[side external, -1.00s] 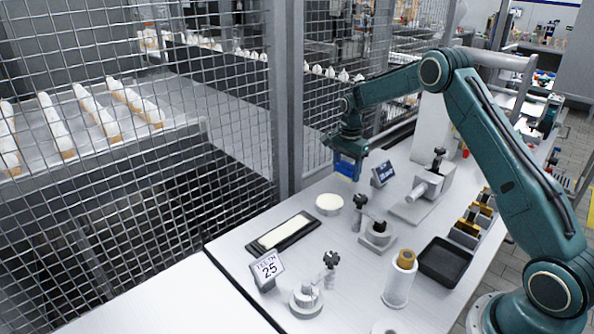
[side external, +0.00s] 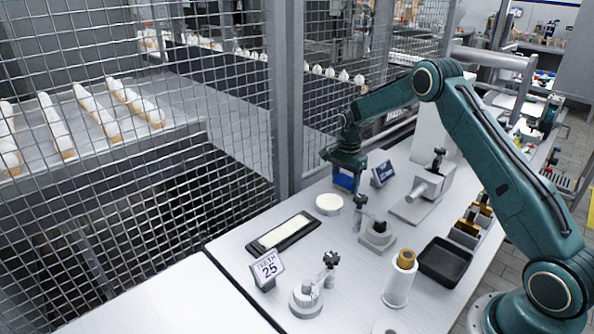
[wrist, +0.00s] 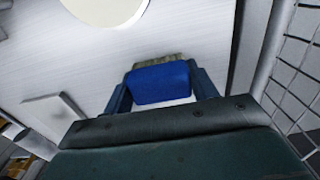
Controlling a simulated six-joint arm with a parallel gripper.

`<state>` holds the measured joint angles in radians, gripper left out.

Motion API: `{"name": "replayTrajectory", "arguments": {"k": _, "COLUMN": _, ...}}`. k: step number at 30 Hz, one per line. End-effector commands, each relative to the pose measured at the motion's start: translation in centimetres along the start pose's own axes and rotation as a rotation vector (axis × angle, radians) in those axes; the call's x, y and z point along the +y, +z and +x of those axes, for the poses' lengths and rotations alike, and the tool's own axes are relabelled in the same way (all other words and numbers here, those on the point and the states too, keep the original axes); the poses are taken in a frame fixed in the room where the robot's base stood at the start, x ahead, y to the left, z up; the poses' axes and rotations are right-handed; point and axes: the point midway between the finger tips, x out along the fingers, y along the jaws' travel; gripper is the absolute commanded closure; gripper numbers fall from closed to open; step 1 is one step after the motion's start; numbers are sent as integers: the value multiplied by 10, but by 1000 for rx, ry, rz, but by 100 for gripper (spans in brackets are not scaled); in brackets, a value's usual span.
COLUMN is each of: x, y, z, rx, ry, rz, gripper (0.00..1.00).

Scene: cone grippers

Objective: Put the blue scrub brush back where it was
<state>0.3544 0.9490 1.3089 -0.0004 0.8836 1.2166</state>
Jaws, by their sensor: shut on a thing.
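The blue scrub brush (wrist: 160,84) is between the fingers of my gripper (wrist: 162,92) in the wrist view, with a strip of tan bristles showing past its blue body. In the side external view my gripper (side external: 346,180) is at the back of the white table, by the mesh fence, and the blue brush (side external: 344,181) shows between its fingers. My gripper is shut on the brush and points down. The brush is low at the tabletop; I cannot tell if its bristles touch the table.
A round cream disc (side external: 329,204) lies just in front of my gripper. A small dark display (side external: 383,174) stands close on its right. The mesh fence (side external: 235,120) runs close behind. A black tray with a cream strip (side external: 283,233) and a clamp fixture (side external: 376,236) are nearer the front.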

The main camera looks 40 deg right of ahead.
Motion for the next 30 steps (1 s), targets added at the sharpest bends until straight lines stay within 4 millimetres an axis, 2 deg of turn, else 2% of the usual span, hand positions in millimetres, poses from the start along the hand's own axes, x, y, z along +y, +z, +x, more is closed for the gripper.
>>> {"name": "replayTrajectory", "arguments": {"k": 1, "x": 0, "y": 0, "z": 1, "rx": 0, "ry": 0, "rz": 0, "gripper": 64}}
{"name": "replayTrajectory", "arguments": {"k": 2, "x": 0, "y": 0, "z": 2, "rx": 0, "ry": 0, "rz": 0, "gripper": 40}}
{"name": "replayTrajectory", "arguments": {"k": 5, "x": 0, "y": 0, "z": 1, "rx": 0, "ry": 0, "rz": 0, "gripper": 21}}
{"name": "replayTrajectory", "arguments": {"k": 20, "x": 0, "y": 0, "z": -6, "rx": 0, "ry": 0, "rz": 0, "gripper": 20}}
{"name": "replayTrajectory", "arguments": {"k": 26, "x": 0, "y": 0, "z": -26, "rx": 1, "ry": -2, "rz": 0, "gripper": 20}}
{"name": "replayTrajectory", "arguments": {"k": 30, "x": -1, "y": 0, "z": -48, "rx": 1, "ry": -4, "rz": 0, "gripper": 20}}
